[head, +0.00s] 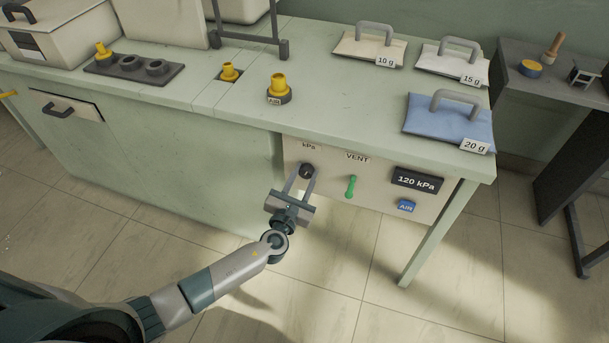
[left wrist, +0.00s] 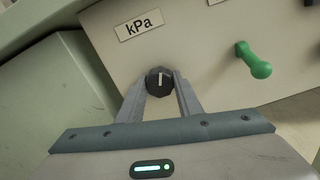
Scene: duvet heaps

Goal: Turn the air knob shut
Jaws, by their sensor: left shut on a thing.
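The air knob (head: 306,171) is a small dark round knob on the cream front panel (head: 328,184), under a kPa label. In the left wrist view the knob (left wrist: 159,80) shows a pale pointer line that stands nearly upright in the picture. My left gripper (head: 300,178) reaches it from below and in front. Its two fingers (left wrist: 160,88) are shut on the knob, one on each side. A display on the panel (head: 417,181) reads 120 kPa. My right gripper is not in view.
A green VENT lever (head: 350,187) hangs right of the knob, and a blue AIR button (head: 406,206) sits under the display. A yellow AIR fitting (head: 278,88) stands on the bench top above. Weighted bags, including a blue 20 g one (head: 440,122), lie at the right. The floor in front is clear.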

